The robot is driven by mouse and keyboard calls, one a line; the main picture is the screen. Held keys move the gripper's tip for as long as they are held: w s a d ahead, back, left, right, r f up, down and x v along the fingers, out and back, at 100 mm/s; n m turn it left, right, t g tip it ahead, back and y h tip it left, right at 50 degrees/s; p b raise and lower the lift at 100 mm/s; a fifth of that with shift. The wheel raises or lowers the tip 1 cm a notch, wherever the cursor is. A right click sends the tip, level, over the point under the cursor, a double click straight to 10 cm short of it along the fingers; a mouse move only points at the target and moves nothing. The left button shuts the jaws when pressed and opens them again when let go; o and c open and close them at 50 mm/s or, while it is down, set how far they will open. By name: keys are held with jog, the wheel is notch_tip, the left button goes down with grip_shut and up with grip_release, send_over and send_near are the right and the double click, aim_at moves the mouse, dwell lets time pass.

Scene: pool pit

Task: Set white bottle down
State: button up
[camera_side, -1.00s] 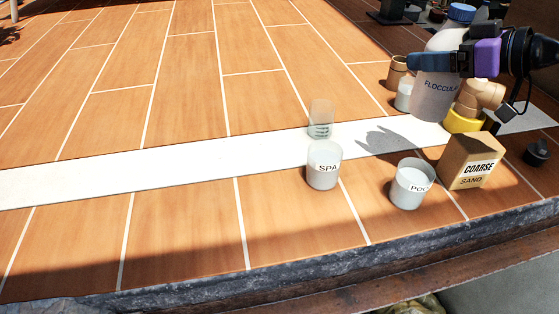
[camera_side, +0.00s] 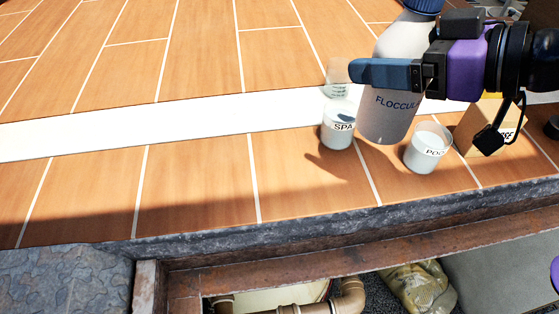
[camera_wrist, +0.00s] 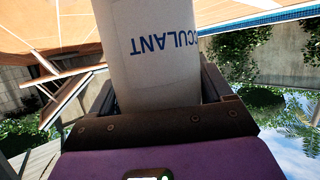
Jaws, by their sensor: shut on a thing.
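The white bottle (camera_side: 387,117) has a blue cap and a label reading "FLOCCUL…". My gripper (camera_side: 385,75) is shut around its upper body and holds it slightly tilted. In the side view its base shows between the SPA cup (camera_side: 338,132) and the POOL-side cup (camera_side: 427,153); I cannot tell whether the base touches the tiles. In the wrist view the bottle (camera_wrist: 158,60) fills the middle between my fingers, its lettering upside down. Part of the bottle is hidden behind my finger in the side view.
A clear cup (camera_side: 335,85) stands behind the SPA cup. The brown sand box (camera_side: 470,125) is right of the cups, partly behind my gripper. A stone edge (camera_side: 250,231) drops to a pit with pipes in front. The tiles (camera_side: 80,190) at left are clear.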

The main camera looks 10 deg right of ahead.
jog(key=s+a, duration=0.3)
jog(key=s, duration=0.1)
jog(key=w+a+f, duration=0.8)
jog(key=a+f, duration=0.2)
jog(key=f, duration=0.3)
jog(key=shift+w+a+n+g, duration=0.3)
jog(key=shift+w+a, duration=0.05)
jog(key=shift+w, duration=0.05)
dwell(0.3)
jog(key=shift+f, duration=0.1)
jog(key=o, duration=1.4)
jog(key=shift+f, duration=0.1)
jog(key=v, duration=1.2)
jog(key=shift+d, duration=0.2)
